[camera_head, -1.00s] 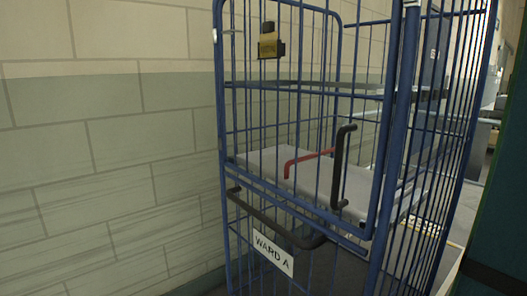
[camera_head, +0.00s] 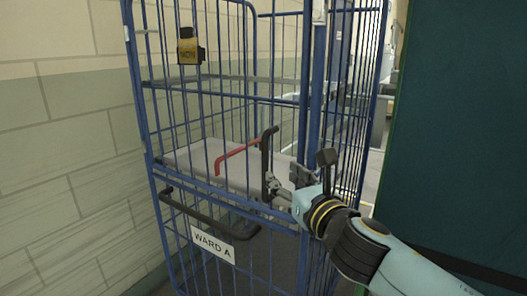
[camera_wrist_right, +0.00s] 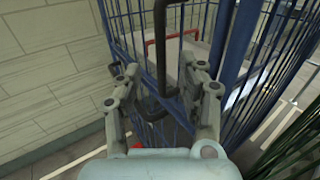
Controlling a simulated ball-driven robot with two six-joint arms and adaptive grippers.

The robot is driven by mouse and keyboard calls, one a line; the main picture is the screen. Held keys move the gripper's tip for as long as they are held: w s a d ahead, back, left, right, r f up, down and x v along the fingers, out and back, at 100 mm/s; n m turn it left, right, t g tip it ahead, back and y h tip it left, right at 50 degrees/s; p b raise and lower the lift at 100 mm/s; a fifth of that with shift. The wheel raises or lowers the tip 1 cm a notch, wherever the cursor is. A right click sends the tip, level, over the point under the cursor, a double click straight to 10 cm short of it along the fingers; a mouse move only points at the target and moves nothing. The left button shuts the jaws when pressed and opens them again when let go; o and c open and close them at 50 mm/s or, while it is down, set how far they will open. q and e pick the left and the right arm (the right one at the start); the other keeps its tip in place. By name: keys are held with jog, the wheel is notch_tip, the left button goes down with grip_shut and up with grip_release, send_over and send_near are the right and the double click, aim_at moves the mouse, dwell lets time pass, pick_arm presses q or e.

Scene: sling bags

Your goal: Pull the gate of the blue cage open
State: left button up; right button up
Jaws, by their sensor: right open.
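The blue cage (camera_head: 315,120) stands against the wall, its barred front gate (camera_head: 160,135) upright in the frame. A black vertical handle (camera_head: 265,155) is on the right side of the gate. My right gripper (camera_head: 273,186) is at the lower end of this handle. In the right wrist view, the right gripper (camera_wrist_right: 162,75) is open, its fingers on either side of the black handle (camera_wrist_right: 160,45) in the picture; I see no clear contact. My left gripper is not in view.
A second black handle (camera_head: 190,209) and a WARD A sign (camera_head: 213,244) are on the lower front. A red bar (camera_head: 235,153) shows near a pale shelf (camera_head: 195,155). A yellow-black tag (camera_head: 188,50) hangs upper left. A dark green panel (camera_head: 460,130) stands close at right.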

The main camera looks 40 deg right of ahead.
aim_at(266, 162)
jog(key=w, duration=0.3)
jog(key=w+d, duration=0.1)
jog(key=w, duration=0.3)
jog(key=w+d+p, duration=0.1)
jog(key=w, duration=0.2)
jog(key=shift+w+f, duration=0.15)
grip_shut()
jog(key=shift+w+f, duration=0.1)
